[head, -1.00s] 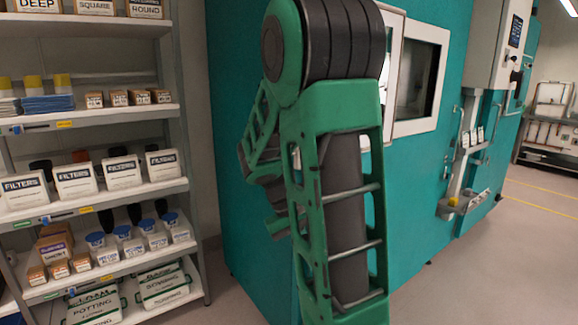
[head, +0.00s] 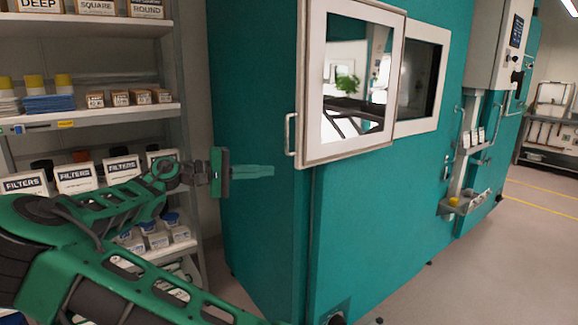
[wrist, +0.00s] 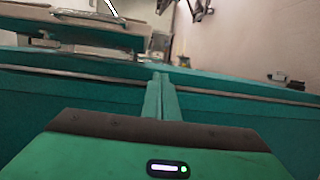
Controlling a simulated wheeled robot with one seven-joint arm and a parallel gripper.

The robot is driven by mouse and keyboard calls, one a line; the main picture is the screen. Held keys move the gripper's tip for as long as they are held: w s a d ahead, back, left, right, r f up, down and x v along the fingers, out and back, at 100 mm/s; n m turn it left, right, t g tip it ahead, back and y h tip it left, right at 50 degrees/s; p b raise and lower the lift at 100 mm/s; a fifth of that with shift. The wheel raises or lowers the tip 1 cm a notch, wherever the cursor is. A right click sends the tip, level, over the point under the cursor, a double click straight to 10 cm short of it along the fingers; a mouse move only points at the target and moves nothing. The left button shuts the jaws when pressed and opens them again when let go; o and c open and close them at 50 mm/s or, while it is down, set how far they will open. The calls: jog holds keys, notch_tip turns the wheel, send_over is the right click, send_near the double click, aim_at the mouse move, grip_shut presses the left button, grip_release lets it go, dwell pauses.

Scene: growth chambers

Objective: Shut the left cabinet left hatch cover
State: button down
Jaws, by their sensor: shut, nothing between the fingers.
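The left hatch cover (head: 312,145) is a pale-framed window panel with a bar handle (head: 290,134) on its left edge. It stands out from the front of the teal cabinet (head: 255,235) and looks at least partly open; the exact angle is hard to tell. My gripper (head: 270,171) is shut and empty, in front of the cabinet's left side, below and left of the handle and apart from it. In the wrist view my closed fingers (wrist: 160,82) point ahead over teal cabinet surfaces. A pale framed panel (wrist: 75,25) shows at the upper left there.
A second framed window (head: 443,38) lies right of the cover. A shelf rack (head: 95,128) with filter boxes and cups stands left, close behind my arm. A wall unit with rails (head: 465,160) is farther right. Open floor (head: 480,270) lies at the right front.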

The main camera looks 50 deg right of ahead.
jog(key=s+d+r+h, duration=0.1)
jog(key=s+d+r, duration=0.1)
jog(key=s+d, duration=0.3)
jog(key=shift+s+d+r, duration=0.2)
jog(key=shift+s+d, duration=0.1)
jog(key=shift+s, duration=0.45)
dwell(0.4)
